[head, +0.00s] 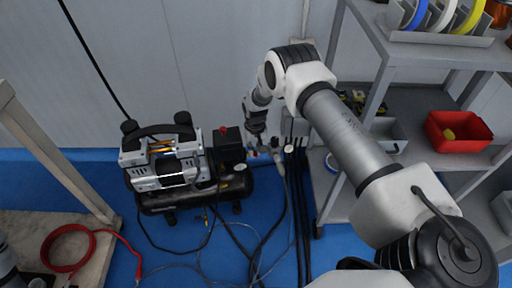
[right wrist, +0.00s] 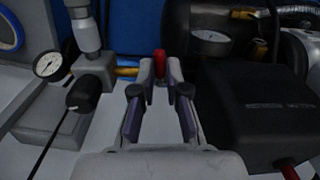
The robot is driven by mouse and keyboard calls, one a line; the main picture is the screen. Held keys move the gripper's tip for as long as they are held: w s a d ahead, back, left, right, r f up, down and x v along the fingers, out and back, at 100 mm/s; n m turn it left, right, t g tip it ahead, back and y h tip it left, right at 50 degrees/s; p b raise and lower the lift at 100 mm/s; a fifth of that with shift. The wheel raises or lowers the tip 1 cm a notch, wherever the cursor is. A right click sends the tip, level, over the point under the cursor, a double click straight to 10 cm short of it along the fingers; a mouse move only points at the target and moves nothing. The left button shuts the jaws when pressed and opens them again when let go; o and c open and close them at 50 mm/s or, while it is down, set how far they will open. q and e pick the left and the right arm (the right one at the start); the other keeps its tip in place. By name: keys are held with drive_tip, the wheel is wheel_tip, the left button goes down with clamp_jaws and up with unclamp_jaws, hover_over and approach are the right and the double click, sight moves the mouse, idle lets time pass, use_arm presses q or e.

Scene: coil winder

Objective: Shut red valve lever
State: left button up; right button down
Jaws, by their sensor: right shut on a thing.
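The red valve lever (right wrist: 160,61) stands upright between the fingertips of my right gripper (right wrist: 160,72) in the right wrist view. The fingers are closed on it from both sides. A brass fitting (right wrist: 126,71) shows just left of the lever, beside a grey filter body. In the head view my right gripper (head: 257,143) points down at the fittings to the right of the compressor (head: 165,160); the lever is mostly hidden there. My left gripper is not in view.
A black pressure switch box (right wrist: 258,115) sits close to the right of the gripper. A gauge (right wrist: 48,64) is at left. Black cables (head: 298,200) hang behind the arm. A shelf rack (head: 420,65) with a red bin (head: 457,132) stands at right. A red hose (head: 68,248) lies on the bench at lower left.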

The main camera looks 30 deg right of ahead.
sight(255, 152)
drive_tip(key=shift+a+m, duration=0.1)
drive_tip(key=shift+m, duration=0.5)
drive_tip(key=c, duration=1.2)
unclamp_jaws()
wheel_tip(255, 152, up, 12)
